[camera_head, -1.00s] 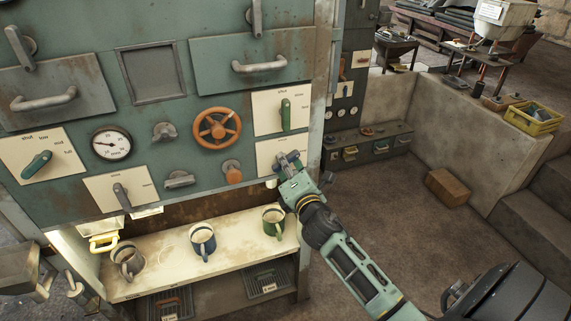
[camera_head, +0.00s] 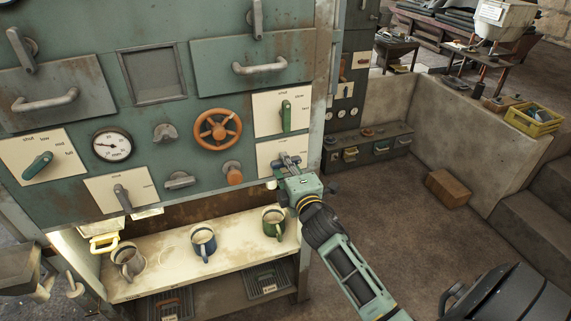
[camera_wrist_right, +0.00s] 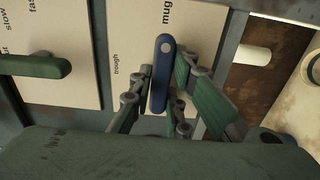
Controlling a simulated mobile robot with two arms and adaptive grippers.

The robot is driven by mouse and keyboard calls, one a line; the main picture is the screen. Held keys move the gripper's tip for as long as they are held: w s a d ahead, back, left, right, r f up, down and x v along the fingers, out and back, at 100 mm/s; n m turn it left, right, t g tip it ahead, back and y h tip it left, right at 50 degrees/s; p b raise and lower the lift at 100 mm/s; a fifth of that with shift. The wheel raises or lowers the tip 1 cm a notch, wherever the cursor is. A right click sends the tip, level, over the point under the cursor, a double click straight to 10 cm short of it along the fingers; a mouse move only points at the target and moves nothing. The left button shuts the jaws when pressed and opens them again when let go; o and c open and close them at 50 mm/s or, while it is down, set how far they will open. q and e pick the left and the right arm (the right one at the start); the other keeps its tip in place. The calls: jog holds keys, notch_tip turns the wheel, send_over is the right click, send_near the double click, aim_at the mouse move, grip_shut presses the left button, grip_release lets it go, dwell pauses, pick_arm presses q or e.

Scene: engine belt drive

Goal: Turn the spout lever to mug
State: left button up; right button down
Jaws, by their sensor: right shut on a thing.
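The spout lever is a dark blue bar (camera_wrist_right: 160,75) on a cream plate (camera_wrist_right: 117,30) marked "trough" and "mug" in the right wrist view. It stands between my right gripper's fingers (camera_wrist_right: 160,92), which are shut on it. In the head view my right gripper (camera_head: 288,164) is at the spout plate (camera_head: 268,152) and hides most of the lever. A pale spout pipe (camera_wrist_right: 250,54) sticks out beside the plate. A green mug (camera_head: 273,223) stands on the shelf below. My left gripper is not in view.
A green lever (camera_head: 286,115) sits on the plate above, and an orange knob (camera_head: 233,173) is to the left. A blue mug (camera_head: 203,243) and a grey mug (camera_head: 127,261) share the shelf (camera_head: 165,258).

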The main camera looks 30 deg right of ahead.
jog(key=shift+f, duration=0.15)
jog(key=c, duration=1.7)
grip_release()
jog(key=v, duration=1.2)
